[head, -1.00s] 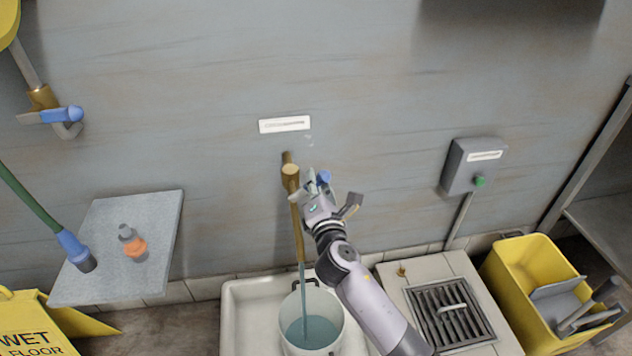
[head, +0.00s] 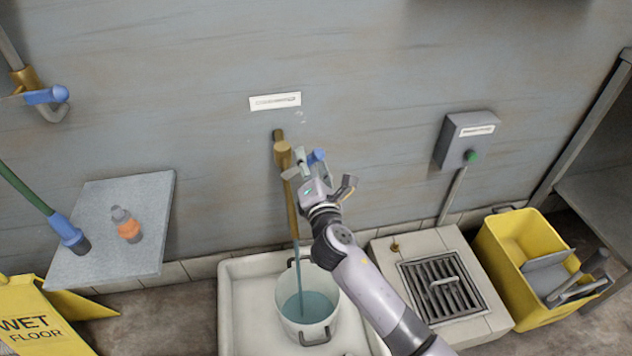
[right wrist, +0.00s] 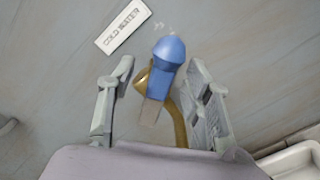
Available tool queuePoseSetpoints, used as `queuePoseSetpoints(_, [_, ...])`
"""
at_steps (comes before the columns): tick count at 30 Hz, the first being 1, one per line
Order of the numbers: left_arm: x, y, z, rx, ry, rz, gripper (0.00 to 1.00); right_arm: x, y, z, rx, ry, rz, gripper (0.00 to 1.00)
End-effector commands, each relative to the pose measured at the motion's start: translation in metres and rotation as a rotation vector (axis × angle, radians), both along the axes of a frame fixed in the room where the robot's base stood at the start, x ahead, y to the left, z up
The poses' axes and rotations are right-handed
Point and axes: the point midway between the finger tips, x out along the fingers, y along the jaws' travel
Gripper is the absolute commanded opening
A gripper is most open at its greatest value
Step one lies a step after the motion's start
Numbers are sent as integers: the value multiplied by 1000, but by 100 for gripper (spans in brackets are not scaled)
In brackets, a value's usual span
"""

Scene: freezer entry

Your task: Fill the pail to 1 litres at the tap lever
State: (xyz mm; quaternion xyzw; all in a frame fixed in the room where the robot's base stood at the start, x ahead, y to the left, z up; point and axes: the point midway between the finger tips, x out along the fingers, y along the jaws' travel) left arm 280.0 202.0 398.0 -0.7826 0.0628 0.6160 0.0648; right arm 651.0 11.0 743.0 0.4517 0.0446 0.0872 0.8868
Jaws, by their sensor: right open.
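The white pail (head: 308,318) stands upright in the pale sink basin (head: 238,318) with blue water in it. A stream of water falls into it from the brass tap (head: 283,150) on the wall. The blue-tipped tap lever (head: 317,157) sits beside the tap body. My right gripper (head: 325,176) is open at the lever. In the right wrist view the lever (right wrist: 168,52) lies between the two spread fingers (right wrist: 160,100), with gaps on both sides. The level marks in the pail, if any, cannot be read. My left gripper is not in view.
A "COLD WATER" sign (right wrist: 122,26) is above the tap. A grey shelf (head: 110,245) with an orange-labelled bottle (head: 126,225) is at left, above a yellow wet-floor sign (head: 30,318). A floor drain (head: 443,287), a grey switch box (head: 465,140) and a yellow bucket (head: 500,262) are at right.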

Motion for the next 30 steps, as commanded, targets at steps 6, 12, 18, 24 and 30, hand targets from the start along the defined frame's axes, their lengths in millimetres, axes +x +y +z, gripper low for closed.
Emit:
queuePoseSetpoints(6, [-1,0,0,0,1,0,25,-47,-10,-2,-1,4,0,46])
queuePoseSetpoints(12, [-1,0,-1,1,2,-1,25,-83,-17,-2,-1,4,-1,46])
queuePoseSetpoints(18, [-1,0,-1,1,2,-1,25,-99,-21,-1,-2,3,-1,46])
queuePoseSetpoints(24, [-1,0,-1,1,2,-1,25,-101,-21,-1,-1,2,0,46])
queuePoseSetpoints(30, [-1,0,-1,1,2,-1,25,-101,-21,-1,-2,3,-1,46])
